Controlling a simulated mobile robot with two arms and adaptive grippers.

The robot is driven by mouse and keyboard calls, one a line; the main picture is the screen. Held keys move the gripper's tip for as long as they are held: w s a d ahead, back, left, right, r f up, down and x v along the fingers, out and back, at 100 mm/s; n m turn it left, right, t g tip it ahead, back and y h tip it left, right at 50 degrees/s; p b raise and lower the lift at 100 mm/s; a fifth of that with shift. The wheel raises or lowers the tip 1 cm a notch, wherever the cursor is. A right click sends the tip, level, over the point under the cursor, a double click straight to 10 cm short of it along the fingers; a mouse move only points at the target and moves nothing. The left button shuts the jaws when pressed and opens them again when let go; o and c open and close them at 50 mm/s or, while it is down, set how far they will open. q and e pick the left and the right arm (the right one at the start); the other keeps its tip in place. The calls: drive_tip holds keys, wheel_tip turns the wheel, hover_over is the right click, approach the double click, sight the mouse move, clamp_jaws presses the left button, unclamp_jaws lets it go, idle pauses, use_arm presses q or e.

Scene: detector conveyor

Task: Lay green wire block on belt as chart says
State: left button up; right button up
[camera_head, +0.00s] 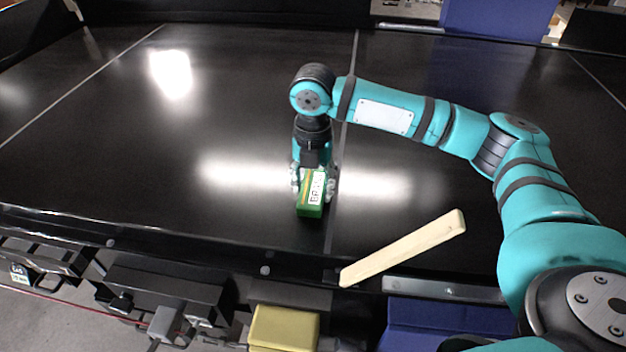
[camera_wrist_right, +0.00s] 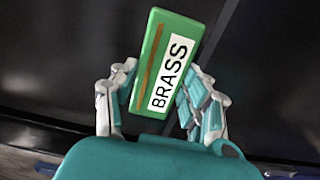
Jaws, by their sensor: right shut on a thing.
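The green wire block (camera_head: 311,196) has a white label and a thin brown-orange stripe on its top. In the right wrist view the label on the block (camera_wrist_right: 160,62) reads BRASS. My right gripper (camera_head: 314,180) is shut on the block, with its fingers on both sides of it. The block is at the black belt (camera_head: 240,120), just left of a thin line across it; I cannot tell whether it touches the surface. The gripper's fingers also show in the right wrist view (camera_wrist_right: 160,95). The left gripper is not in view. No chart can be made out.
A pale wooden bar (camera_head: 405,247) lies slanted over the belt's front edge, right of the block. A yellow block (camera_head: 284,328) and a blue bin (camera_head: 440,325) are below the front edge. The belt left of the block is clear.

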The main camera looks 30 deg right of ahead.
sight(313, 188)
drive_tip(key=o, duration=1.2)
drive_tip(key=shift+f, duration=0.1)
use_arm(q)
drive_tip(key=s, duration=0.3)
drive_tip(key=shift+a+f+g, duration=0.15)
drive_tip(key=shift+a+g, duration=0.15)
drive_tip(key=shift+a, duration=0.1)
use_arm(e)
drive_tip(key=shift+o, duration=0.2)
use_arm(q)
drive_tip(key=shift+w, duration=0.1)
use_arm(e)
drive_tip(key=shift+r, duration=0.25)
drive_tip(key=shift+r+b, duration=0.35)
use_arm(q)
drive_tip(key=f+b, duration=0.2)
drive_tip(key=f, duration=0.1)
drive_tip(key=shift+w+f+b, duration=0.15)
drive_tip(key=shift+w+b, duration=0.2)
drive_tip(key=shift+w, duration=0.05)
use_arm(e)
wheel_tip(313, 188, up, 11)
